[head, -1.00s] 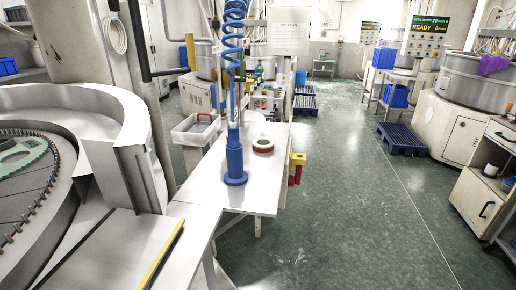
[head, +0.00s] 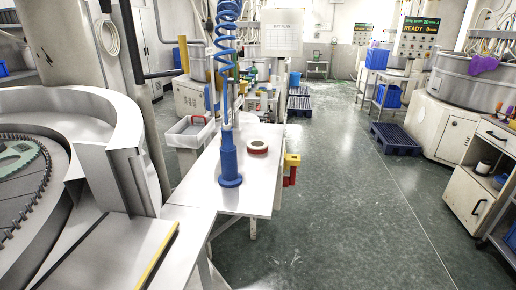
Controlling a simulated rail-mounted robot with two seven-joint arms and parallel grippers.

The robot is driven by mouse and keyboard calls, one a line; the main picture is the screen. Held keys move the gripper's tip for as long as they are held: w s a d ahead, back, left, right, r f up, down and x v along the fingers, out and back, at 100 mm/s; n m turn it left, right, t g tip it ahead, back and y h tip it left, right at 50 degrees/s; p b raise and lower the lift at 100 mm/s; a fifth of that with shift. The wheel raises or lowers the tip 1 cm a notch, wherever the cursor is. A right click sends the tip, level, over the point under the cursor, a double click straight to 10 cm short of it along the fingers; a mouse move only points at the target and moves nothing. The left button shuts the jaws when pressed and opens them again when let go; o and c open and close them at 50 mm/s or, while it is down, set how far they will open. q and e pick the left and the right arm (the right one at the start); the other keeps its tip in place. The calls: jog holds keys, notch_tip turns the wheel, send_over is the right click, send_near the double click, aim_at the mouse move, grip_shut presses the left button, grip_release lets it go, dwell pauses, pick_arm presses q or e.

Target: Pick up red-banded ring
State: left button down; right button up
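The red-banded ring (head: 257,147) lies flat on the white table (head: 204,190). It is a pale ring with a red outer band and a dark centre. It lies to the right of and behind a blue cylindrical tool (head: 229,163) that stands upright on the same table. Neither of my grippers shows in the head view.
A blue coiled hose (head: 227,30) hangs down to the blue tool. A white tray (head: 189,132) is at the table's left. A yellow and red item (head: 291,168) is at its right edge. A large lapping machine (head: 110,112) fills the left. The aisle floor (head: 340,205) is clear.

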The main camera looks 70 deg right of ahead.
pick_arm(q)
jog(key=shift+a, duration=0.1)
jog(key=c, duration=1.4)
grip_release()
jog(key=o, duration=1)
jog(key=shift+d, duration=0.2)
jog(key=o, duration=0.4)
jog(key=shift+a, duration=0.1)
